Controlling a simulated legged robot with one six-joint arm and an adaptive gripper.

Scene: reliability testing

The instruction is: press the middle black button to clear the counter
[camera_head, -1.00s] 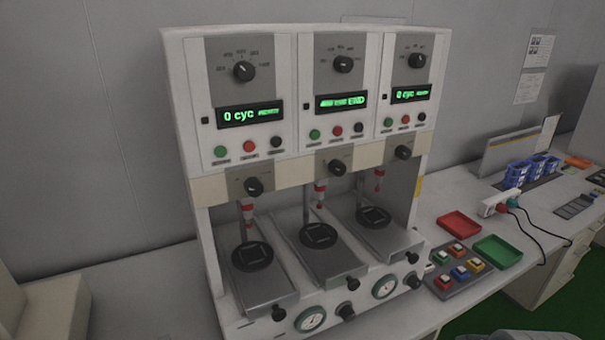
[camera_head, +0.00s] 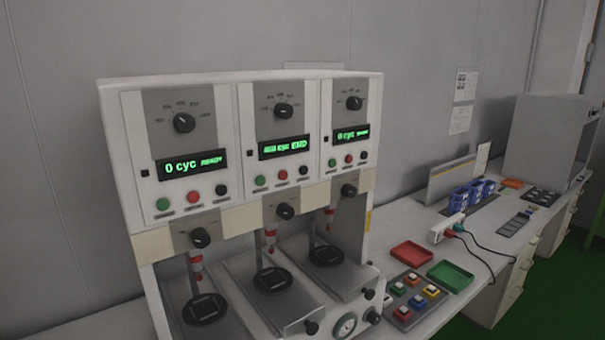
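The white test machine (camera_head: 120,110) stands on the bench with three side-by-side panels. Each panel has a knob, a green display and a row of green, red and black buttons. The middle panel's black button (camera_head: 303,170) is at the right end of its row, below the middle display (camera_head: 284,147). That display shows green text too blurred to read fully. The left display (camera_head: 192,164) and right display (camera_head: 352,134) each read "0 cyc" with a further blurred word. The left black button (camera_head: 222,191) and right black button (camera_head: 364,156) also show. My gripper is not in view.
Right of the machine are a pad of coloured buttons (camera_head: 415,297), a red tray (camera_head: 412,253) and a green tray (camera_head: 450,275). Farther along are a white power strip (camera_head: 447,228) with cables, blue parts (camera_head: 470,194) and a grey cabinet (camera_head: 550,140).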

